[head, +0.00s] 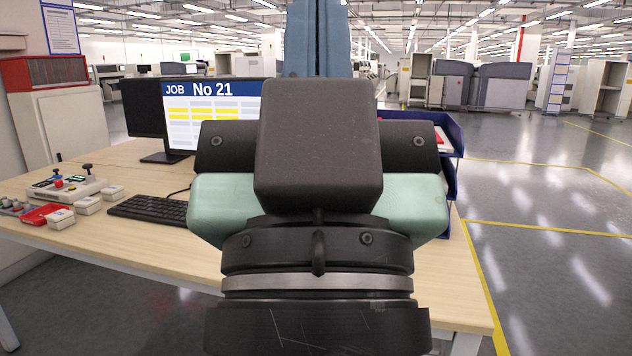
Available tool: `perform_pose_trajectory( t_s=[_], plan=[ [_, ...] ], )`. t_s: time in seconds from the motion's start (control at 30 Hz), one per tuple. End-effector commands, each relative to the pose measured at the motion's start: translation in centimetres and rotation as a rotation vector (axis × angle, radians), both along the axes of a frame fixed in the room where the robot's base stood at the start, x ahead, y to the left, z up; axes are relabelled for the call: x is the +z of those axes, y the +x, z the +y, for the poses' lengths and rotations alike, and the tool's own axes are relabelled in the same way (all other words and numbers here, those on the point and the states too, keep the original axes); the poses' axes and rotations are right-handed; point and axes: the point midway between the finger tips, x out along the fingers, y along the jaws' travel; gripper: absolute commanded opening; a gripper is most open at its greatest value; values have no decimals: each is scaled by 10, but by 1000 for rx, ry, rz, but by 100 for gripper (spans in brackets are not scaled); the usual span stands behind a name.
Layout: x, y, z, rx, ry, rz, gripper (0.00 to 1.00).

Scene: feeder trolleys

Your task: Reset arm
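My gripper (318,38) fills the middle of the head view, seen from behind and pointing up and away. Its dark body has pale green sides and a black block on top. Two blue fingers stand close together above the block, with only a thin seam between them. Their tips run out of the top of the picture. I see nothing held in the part that shows. My gripper and wrist hide the middle of the wooden desk (120,235).
A monitor (185,120) reads "JOB No 21". A keyboard (150,208), a control box (68,187) and several small boxes lie at the desk's left. A blue tray rack (450,150) stands at the right. Open grey floor (560,280) with yellow lines is beyond.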

Motion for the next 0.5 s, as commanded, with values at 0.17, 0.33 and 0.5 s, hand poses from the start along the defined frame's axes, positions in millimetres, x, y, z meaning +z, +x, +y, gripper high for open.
perform_pose_trajectory(
  t_s=[0.17, 0.33, 0.5],
  plan=[
    [72, 1, 0, -1, -2, 2, 0],
    [125, 1, 1, -1, -2, 3, 0],
    [178, 1, 1, -1, -3, 3, 0]
  ],
)
